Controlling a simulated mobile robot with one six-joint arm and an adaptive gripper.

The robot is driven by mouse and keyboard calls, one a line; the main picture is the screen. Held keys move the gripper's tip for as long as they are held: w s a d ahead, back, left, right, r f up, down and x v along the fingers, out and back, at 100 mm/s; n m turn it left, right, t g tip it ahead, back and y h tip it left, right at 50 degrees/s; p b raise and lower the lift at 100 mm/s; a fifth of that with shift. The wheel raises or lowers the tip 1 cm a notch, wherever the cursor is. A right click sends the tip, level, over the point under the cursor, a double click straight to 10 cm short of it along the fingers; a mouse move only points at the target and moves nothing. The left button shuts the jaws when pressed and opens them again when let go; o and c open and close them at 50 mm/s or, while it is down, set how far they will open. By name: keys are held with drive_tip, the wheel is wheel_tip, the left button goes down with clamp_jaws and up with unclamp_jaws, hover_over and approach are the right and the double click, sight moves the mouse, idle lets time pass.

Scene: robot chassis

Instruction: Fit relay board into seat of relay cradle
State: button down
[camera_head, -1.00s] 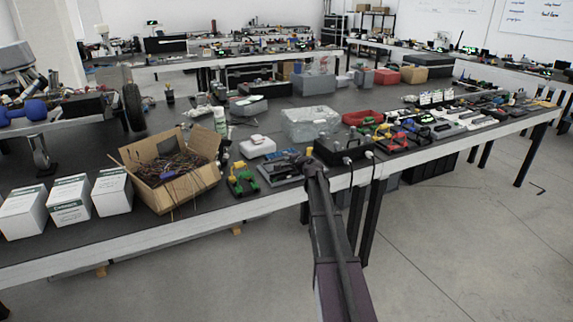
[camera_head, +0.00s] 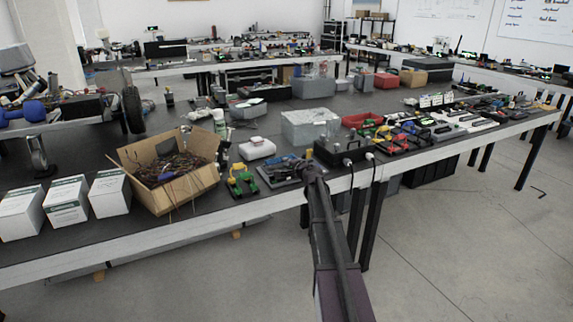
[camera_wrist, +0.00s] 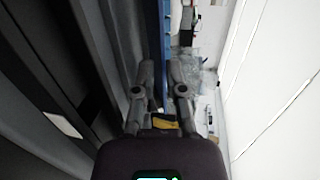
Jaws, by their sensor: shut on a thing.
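My gripper (camera_wrist: 163,72) is seen from behind in the wrist view, its two dark fingers closed on a thin blue piece seen edge-on, which I take for the relay board (camera_wrist: 165,30). The board runs up from between the fingers to the top of that view. In the head view my gripper (camera_head: 305,167) is small and dark over the front edge of the bench. Beside it lies a flat grey-blue tray-like piece (camera_head: 272,178), possibly the relay cradle; its seat is too small to make out. My arm and gripper hide part of this spot. I cannot tell whether board and cradle touch.
A black box (camera_head: 340,152) with cables stands right of my gripper. A green and yellow part (camera_head: 240,182) and a white case (camera_head: 257,149) are to its left. An open carton of wires (camera_head: 180,190) stands farther left.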

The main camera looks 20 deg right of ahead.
drive_tip(key=shift+f, duration=0.1)
drive_tip(key=c, duration=1)
unclamp_jaws()
drive_tip(key=shift+s, duration=0.1)
drive_tip(key=shift+r, duration=0.2)
drive_tip(key=shift+r+p, duration=0.5)
drive_tip(key=shift+p, duration=0.15)
drive_tip(key=p+v, duration=0.2)
drive_tip(key=v, duration=0.9)
drive_tip(key=shift+s+d, duration=0.1)
drive_tip(key=shift+s, duration=0.25)
